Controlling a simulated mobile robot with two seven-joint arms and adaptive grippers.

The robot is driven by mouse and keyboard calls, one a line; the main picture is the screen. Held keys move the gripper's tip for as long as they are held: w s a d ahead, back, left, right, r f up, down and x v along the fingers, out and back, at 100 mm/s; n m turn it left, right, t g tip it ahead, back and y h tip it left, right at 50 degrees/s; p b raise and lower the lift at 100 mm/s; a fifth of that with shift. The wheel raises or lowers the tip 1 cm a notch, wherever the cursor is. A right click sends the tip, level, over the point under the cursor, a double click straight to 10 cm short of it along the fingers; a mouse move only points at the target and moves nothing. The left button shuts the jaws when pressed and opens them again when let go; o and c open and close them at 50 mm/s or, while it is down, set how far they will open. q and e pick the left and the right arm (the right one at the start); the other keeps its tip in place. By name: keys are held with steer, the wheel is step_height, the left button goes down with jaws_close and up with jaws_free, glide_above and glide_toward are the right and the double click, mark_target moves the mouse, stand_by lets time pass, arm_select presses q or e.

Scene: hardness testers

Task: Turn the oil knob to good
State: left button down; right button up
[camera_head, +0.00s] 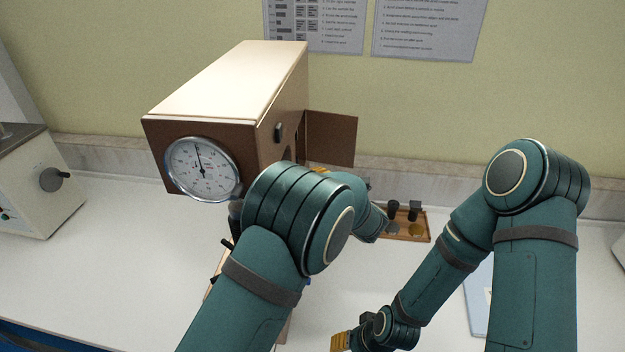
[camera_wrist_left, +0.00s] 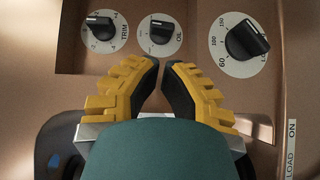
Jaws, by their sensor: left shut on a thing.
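The oil knob (camera_wrist_left: 161,31) is a black knob on a round white dial marked OIL, on the brown side of the hardness tester (camera_head: 226,100). In the left wrist view my left gripper (camera_wrist_left: 164,66) has its yellow-backed fingers converging just below the knob in the picture, shut on it with a narrow gap between the tips. The contact itself is hard to see. No "good" mark is readable. In the head view my left arm hides the knob. My right gripper (camera_head: 341,342) shows only partly, low at the bottom edge; its fingertips cannot be made out.
A trim knob (camera_wrist_left: 101,25) is left of the oil knob and a larger load knob (camera_wrist_left: 246,40) is right of it. The tester's dial gauge (camera_head: 202,169) faces front. A small wooden tray (camera_head: 404,238) with weights lies behind my arms. Another machine (camera_head: 40,185) stands at left.

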arm_select(q)
steer(key=x, duration=0.7)
arm_select(e)
steer(key=shift+r, duration=0.1)
arm_select(q)
steer(key=shift+w+d+f+t, duration=0.1)
steer(key=shift+w+t, duration=0.15)
steer(key=shift+t, duration=0.05)
arm_select(e)
steer(key=shift+f, duration=0.3)
arm_select(q)
steer(key=shift+w+n, duration=0.15)
steer(key=shift+n, duration=0.15)
